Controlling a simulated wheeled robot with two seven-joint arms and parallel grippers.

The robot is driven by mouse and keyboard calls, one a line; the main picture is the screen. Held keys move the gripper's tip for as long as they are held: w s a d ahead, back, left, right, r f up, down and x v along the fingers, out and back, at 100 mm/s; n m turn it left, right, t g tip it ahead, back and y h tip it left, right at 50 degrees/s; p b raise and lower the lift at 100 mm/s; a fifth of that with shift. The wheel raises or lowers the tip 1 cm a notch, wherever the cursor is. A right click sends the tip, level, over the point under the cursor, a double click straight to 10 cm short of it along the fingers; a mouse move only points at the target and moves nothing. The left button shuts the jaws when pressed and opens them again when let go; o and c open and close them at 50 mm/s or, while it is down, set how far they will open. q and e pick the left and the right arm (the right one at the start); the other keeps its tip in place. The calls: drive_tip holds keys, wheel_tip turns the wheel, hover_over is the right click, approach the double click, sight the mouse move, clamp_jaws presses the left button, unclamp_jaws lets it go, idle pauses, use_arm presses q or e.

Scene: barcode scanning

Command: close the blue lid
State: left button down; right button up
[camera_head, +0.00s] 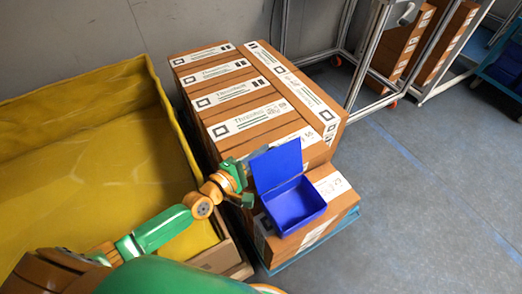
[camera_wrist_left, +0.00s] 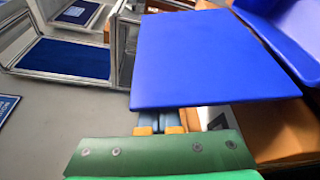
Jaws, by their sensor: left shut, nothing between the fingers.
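The blue box (camera_head: 295,207) sits on the cardboard boxes at the front of the stack, with its inside showing. Its blue lid (camera_head: 278,163) stands open, raised from the box's far edge. In the left wrist view the lid (camera_wrist_left: 205,62) fills the middle as a flat panel, and the box (camera_wrist_left: 290,32) shows at the top right. My left gripper (camera_head: 246,170) is just left of the lid in the head view. In the wrist view its shut fingers (camera_wrist_left: 159,120) reach to the lid's near edge. Their tips are hidden by the lid; I cannot tell whether they touch it.
Stacked cardboard boxes (camera_head: 240,98) with white labels stand behind the blue box, on a blue pallet (camera_head: 318,246). A large yellow bin (camera_head: 90,135) stands at the left. Metal racks (camera_head: 362,58) stand at the back. The grey floor (camera_head: 430,190) at the right is clear.

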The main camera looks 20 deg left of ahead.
use_arm(q)
drive_tip(key=shift+s+d+r, duration=0.1)
drive_tip(key=shift+s+d+r+m+t, duration=0.3)
drive_tip(key=shift+s+d+r+m, duration=0.1)
drive_tip(key=shift+m, duration=0.3)
drive_tip(key=s+d+m, duration=0.1)
drive_tip(key=s+d+m+t, duration=0.1)
drive_tip(key=m, duration=0.1)
drive_tip(key=s+d+r+m+h, duration=0.1)
drive_tip(key=m, duration=0.1)
drive_tip(key=shift+s+d+r, duration=0.1)
drive_tip(key=shift+s+d, duration=0.1)
drive_tip(key=shift+d, duration=0.05)
drive_tip(key=s+d+f+m+h+b, duration=0.4)
drive_tip(key=s+d+m+b, duration=0.3)
drive_tip(key=m, duration=0.8)
drive_tip(key=shift+f+h, duration=0.4)
drive_tip(key=shift+h, duration=0.5)
